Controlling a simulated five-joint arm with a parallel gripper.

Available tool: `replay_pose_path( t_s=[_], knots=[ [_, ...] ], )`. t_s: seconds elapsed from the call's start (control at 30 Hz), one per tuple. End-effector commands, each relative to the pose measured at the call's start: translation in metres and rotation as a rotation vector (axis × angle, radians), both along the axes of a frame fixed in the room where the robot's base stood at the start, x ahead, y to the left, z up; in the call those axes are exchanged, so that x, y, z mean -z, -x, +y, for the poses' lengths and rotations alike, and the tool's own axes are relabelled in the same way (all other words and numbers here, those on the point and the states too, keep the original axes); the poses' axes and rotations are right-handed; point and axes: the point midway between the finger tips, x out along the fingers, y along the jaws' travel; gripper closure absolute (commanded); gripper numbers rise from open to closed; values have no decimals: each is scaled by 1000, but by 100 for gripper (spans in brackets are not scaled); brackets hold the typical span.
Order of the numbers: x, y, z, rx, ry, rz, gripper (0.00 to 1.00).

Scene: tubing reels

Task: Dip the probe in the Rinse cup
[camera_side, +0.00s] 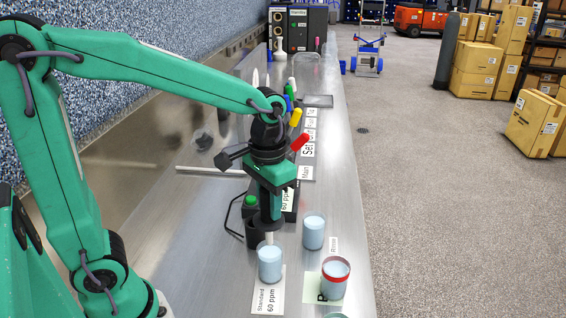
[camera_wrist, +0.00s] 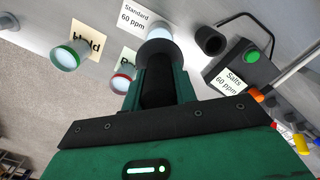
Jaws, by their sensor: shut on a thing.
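My gripper (camera_side: 270,190) is shut on the probe, a black-bodied stick (camera_side: 270,212) with a pale tip. It holds it upright, tip down. The tip ends at the far rim of the light-blue Standard 60 ppm cup (camera_side: 270,265); I cannot tell whether it is inside or behind. In the wrist view the probe (camera_wrist: 158,88) lines up with the Standard cup (camera_wrist: 160,33). A light-blue cup (camera_side: 313,231) beside the small Rinse label (camera_side: 334,245) stands right of the probe. The gripper seems to hide that cup in the wrist view.
A red-rimmed cup (camera_side: 335,278) stands front right on a pale card. A green-rimmed cup (camera_wrist: 68,56) is on the Hold card (camera_wrist: 86,38). The meter (camera_wrist: 236,70) has a green button, with a black holder (camera_wrist: 211,40) beside it.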

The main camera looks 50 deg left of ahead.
Motion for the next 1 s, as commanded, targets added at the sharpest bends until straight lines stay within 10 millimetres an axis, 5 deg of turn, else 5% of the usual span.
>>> replay_pose_path(
  t_s=[1.0],
  knots=[
    [-19, -2, 0, 0, 0, -2, 99]
  ],
)
